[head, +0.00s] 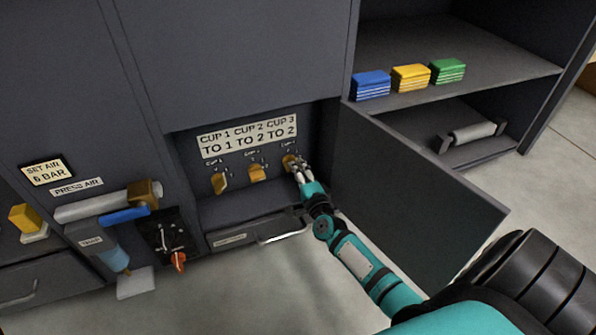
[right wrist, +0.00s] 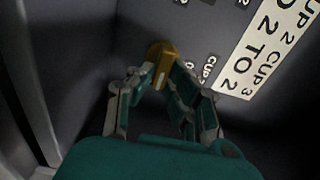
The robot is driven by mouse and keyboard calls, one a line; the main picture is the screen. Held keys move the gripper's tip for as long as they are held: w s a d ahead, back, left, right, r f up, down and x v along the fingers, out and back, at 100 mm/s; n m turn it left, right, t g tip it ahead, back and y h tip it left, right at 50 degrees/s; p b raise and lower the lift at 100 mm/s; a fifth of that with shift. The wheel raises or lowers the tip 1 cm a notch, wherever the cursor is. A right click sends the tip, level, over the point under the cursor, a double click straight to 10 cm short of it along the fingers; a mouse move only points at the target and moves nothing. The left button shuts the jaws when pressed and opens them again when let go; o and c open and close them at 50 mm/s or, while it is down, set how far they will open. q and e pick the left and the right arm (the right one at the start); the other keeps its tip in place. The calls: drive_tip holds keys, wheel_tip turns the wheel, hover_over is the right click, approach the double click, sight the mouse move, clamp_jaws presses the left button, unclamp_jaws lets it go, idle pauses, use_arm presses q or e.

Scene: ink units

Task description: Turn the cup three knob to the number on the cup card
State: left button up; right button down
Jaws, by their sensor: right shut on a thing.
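The cup card (head: 247,134) reads CUP 1 TO 1, CUP 2 TO 2, CUP 3 TO 2. It also shows at the right of the right wrist view (right wrist: 272,50). Below it are three yellow knobs in a recess: cup one (head: 219,182), cup two (head: 257,173) and cup three (head: 289,161). My right gripper (head: 297,170) is shut on the cup three knob, which shows between its fingers in the right wrist view (right wrist: 162,66). The fingers cover part of the knob, and its dial numbers are too small to read. My left gripper is not in view.
An open cabinet door (head: 420,195) stands right of my right arm. Shelves at the upper right hold blue (head: 371,85), yellow (head: 411,77) and green (head: 447,71) stacks. A drawer (head: 255,232) lies below the knobs.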

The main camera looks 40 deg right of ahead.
idle(0.4)
drive_tip(key=shift+f, duration=0.1)
drive_tip(key=c, duration=1.3)
unclamp_jaws()
drive_tip(key=v, duration=1.2)
